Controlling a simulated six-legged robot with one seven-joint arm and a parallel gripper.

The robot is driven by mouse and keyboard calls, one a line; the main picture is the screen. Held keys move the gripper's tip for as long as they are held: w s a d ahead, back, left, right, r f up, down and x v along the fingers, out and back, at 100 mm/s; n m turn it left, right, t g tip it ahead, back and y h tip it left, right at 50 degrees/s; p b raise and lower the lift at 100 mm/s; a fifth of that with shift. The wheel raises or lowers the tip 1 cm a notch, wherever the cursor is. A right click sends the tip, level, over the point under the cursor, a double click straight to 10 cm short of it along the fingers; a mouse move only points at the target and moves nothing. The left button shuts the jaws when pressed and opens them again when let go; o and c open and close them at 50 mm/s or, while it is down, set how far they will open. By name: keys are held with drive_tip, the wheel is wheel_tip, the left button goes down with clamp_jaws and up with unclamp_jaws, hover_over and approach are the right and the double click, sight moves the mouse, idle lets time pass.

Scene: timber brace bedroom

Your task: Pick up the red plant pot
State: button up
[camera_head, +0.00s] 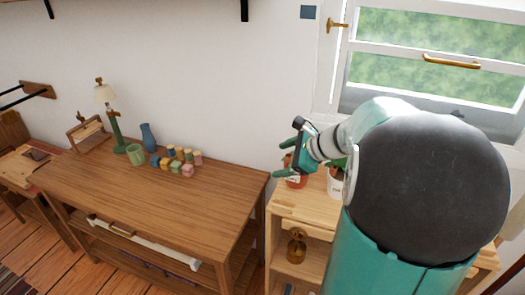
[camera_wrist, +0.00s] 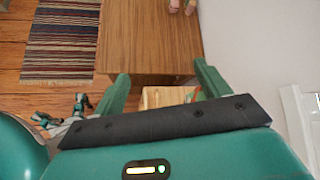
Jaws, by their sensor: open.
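The red plant pot (camera_head: 296,181) stands on the light wooden shelf unit (camera_head: 290,207) under the window in the head view, partly hidden behind my gripper. My gripper (camera_head: 281,161) is open, with its green fingers spread in front of and around the level of the pot's upper part. I cannot tell whether they touch it. In the wrist view my gripper (camera_wrist: 160,82) shows two fingers wide apart with nothing clearly held. A small reddish patch shows by the right finger there, too small to identify.
The window (camera_head: 435,60) is behind.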

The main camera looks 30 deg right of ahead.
drive_tip(key=s+d+f+m+t+h, duration=0.2)
drive_tip(key=d+m+t, duration=0.2)
drive_tip(key=d+m, duration=0.85)
drive_tip(key=w+f+n, duration=0.1)
drive_tip(key=w, duration=0.3)
drive_tip(key=w+d+f+n, duration=0.1)
drive_tip(key=w+f, duration=0.1)
drive_tip(key=w, duration=0.2)
drive_tip(key=w+f+n, duration=0.1)
drive_tip(key=w, duration=0.3)
drive_tip(key=shift+w+d+f+n, duration=0.2)
drive_tip(key=shift+w+f+n, duration=0.1)
drive_tip(key=shift+f+n, duration=0.1)
drive_tip(key=shift+r, duration=0.1)
clamp_jaws()
